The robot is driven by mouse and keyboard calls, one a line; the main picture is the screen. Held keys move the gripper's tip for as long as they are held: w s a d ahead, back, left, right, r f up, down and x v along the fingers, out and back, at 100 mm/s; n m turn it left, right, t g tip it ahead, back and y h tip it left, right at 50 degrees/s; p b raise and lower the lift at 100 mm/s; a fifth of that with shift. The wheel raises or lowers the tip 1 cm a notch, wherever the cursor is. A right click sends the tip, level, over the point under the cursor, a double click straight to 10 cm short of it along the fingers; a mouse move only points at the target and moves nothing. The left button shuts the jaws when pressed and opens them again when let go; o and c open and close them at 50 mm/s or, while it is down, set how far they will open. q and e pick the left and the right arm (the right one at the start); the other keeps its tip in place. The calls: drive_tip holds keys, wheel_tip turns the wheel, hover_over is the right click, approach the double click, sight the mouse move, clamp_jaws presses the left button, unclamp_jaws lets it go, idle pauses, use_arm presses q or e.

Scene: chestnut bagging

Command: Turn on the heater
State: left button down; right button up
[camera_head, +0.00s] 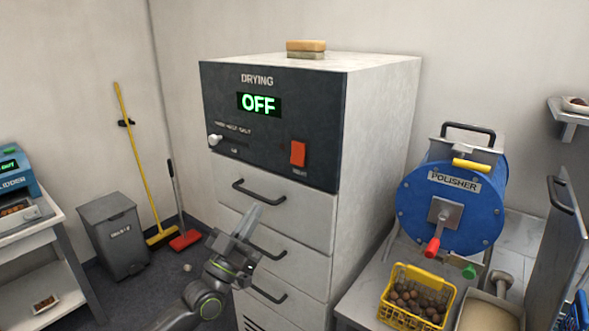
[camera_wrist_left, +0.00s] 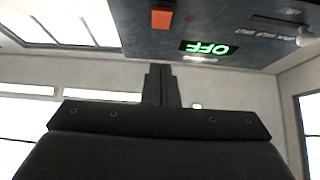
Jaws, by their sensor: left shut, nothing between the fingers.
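The drying cabinet (camera_head: 378,140) stands in the middle of the head view, with a dark front panel (camera_head: 230,115). Its green display (camera_head: 259,104) reads OFF. An orange-red switch (camera_head: 297,153) sits at the panel's lower right, and a white lever knob (camera_head: 215,140) at its left. My left gripper (camera_head: 248,217) is shut and empty, in front of the drawers below the panel, pointing up. In the left wrist view the panel appears upside down, with the switch (camera_wrist_left: 162,19) and the OFF display (camera_wrist_left: 210,48) beyond the shut fingers (camera_wrist_left: 161,84). My right gripper is not in view.
Drawer handles (camera_head: 258,192) project from the cabinet front near my left gripper. A blue polisher (camera_head: 462,215) and a yellow crate (camera_head: 400,311) of chestnuts stand at right. A sponge-like block (camera_head: 306,46) lies on top.

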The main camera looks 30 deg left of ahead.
use_arm(q)
drive_tip(key=p, duration=0.3)
approach(296, 158)
wheel_tip(296, 158, up, 4)
drive_tip(key=w, duration=0.1)
drive_tip(key=w+b, duration=0.1)
drive_tip(key=w, duration=0.1)
drive_tip(key=shift+w+d+f, duration=0.1)
drive_tip(key=shift+w+d, duration=0.1)
drive_tip(key=shift+w, duration=0.6)
